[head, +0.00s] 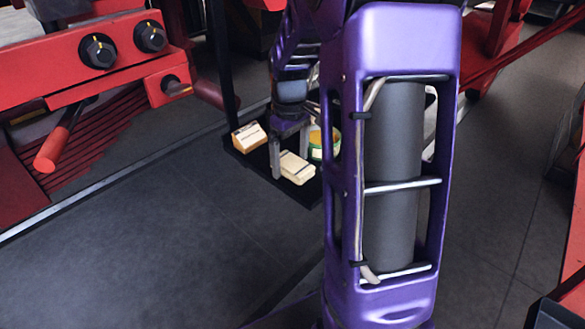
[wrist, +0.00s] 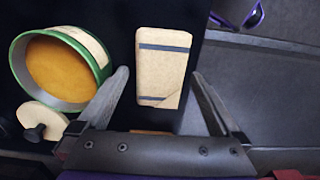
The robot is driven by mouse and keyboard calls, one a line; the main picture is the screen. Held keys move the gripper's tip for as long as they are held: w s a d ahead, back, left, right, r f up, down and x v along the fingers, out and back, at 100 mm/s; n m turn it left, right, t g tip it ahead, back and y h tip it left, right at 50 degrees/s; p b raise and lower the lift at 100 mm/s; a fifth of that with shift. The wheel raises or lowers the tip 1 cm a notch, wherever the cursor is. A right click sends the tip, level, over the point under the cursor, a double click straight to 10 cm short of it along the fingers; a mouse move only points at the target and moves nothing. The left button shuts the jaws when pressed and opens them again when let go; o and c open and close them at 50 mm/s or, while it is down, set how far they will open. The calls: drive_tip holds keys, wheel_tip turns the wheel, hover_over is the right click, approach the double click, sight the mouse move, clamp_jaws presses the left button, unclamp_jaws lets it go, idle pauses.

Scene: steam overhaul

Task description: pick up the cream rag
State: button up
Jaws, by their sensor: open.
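The cream rag (head: 298,168) is a flat folded rectangle with dark stripes, lying on a black tray (head: 262,166) low near the floor. In the wrist view the rag (wrist: 163,62) lies lengthwise between the fingers of my gripper (wrist: 160,76). The fingers are open, one on each side of the rag with a gap, and hold nothing. In the head view my gripper (head: 291,163) points down at the rag, and my arm hides part of the tray.
A green-rimmed round tin (wrist: 62,68) with orange-brown contents stands left of the rag in the wrist view, beside a pale disc with a dark knob (wrist: 36,132). A tan box (head: 249,137) sits at the tray's left corner. Red machinery (head: 100,60) stands at left; open floor (head: 150,230) lies in front.

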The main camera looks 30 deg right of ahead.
sight(290, 161)
drive_tip(key=shift+c, duration=0.2)
drive_tip(key=c, duration=1.3)
drive_tip(key=shift+o, duration=0.2)
drive_tip(key=shift+r, duration=0.1)
wheel_tip(290, 161, up, 10)
drive_tip(key=p, duration=0.2)
drive_tip(key=o, duration=0.7)
drive_tip(key=c, duration=0.5)
drive_tip(key=shift+a, duration=0.1)
